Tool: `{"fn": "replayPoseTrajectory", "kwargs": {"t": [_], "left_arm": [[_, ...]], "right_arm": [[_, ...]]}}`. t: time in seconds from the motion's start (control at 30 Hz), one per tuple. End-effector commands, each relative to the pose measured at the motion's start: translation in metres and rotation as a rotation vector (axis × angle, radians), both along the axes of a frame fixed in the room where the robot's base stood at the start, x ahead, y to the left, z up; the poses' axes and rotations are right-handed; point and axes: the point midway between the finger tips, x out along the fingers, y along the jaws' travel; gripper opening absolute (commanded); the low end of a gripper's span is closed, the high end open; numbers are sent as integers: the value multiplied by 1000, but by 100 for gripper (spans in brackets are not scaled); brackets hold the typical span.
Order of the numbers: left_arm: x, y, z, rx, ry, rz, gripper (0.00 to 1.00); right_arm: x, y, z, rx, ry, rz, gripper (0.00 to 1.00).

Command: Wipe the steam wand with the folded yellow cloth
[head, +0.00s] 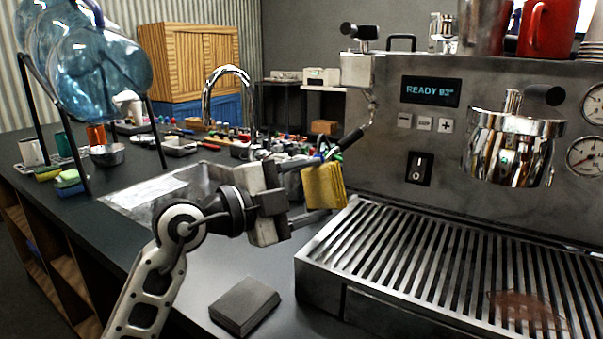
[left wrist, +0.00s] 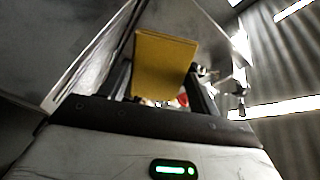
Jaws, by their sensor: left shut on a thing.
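My left gripper (head: 322,190) comes in from the left and is shut on the folded yellow cloth (head: 325,184), which stands upright between its fingers. In the left wrist view the cloth (left wrist: 163,62) sticks out beyond the jaws. The steam wand (head: 372,104) hangs at the left side of the espresso machine (head: 390,145), with a black grip (head: 351,138) slanting down toward the cloth. The wand's lower end is at or behind the cloth's top edge. I cannot tell whether they touch. My right gripper is not in view.
The slatted drip tray (head: 330,275) juts out right of the cloth, with a brown stain (head: 528,306). A dark grey block (head: 244,305) lies on the counter in front. A sink (head: 150,193) and a faucet (head: 228,72) are behind my left arm.

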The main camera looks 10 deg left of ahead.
Motion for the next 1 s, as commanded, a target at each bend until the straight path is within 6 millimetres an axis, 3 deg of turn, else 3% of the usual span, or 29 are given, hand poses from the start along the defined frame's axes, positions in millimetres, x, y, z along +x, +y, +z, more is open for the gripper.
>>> {"fn": "replayPoseTrajectory", "kwargs": {"t": [0.47,1.0], "left_arm": [[-5,-7,2,-1,0,-1,44],[26,18,1,-1,-2,1,44]], "right_arm": [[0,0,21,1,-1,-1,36],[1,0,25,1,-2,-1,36]]}}
